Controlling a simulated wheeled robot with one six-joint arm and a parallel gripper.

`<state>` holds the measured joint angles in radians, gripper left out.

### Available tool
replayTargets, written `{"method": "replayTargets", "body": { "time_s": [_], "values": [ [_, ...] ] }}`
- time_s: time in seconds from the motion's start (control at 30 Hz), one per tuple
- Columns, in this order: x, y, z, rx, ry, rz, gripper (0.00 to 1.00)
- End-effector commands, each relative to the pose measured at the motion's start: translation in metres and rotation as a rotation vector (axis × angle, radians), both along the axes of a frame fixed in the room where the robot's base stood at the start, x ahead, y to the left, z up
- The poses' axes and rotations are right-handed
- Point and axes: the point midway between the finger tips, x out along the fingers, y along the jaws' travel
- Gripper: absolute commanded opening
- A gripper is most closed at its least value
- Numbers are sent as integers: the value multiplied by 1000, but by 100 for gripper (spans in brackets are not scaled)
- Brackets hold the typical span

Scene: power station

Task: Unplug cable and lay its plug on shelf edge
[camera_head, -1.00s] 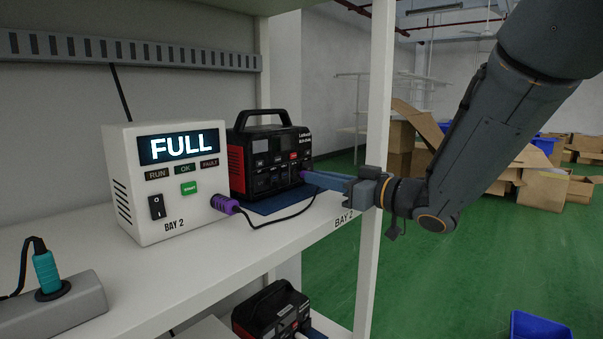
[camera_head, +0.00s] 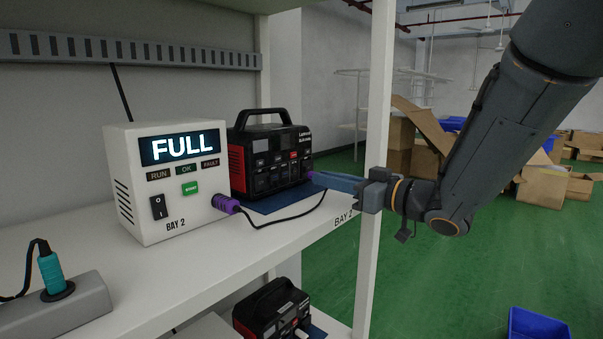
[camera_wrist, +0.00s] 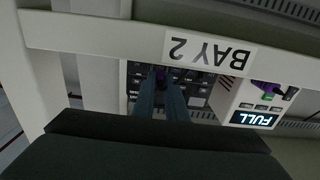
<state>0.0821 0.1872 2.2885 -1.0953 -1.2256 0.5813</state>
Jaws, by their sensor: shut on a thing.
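The cable (camera_head: 283,221) is thin and black. It runs from a purple connector (camera_head: 226,204) in the front of the white charger (camera_head: 165,213) towards my gripper (camera_head: 318,179). My gripper is shut on the purple plug (camera_head: 310,175) at the right side of the black and red power station (camera_head: 262,153). The fingers cover most of the plug, and I cannot tell whether its tip is clear of the socket. In the wrist view the plug (camera_wrist: 160,73) shows between the fingertips. The shelf edge (camera_head: 290,246) with the BAY 2 label runs below.
The charger display reads FULL. A shelf post (camera_head: 376,130) stands behind my gripper. A grey socket block (camera_head: 60,311) with a teal plug (camera_head: 50,272) is at the lower left. Another power station (camera_head: 270,310) sits on the shelf below. The shelf front before the charger is clear.

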Motion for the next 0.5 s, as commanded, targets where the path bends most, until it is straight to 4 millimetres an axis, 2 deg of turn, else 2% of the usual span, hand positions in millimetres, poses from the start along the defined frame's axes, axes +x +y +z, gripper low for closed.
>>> {"method": "replayTargets", "body": {
  "time_s": [0.5],
  "values": [
    [-12,-15,1,1,1,-1,0]
  ]
}}
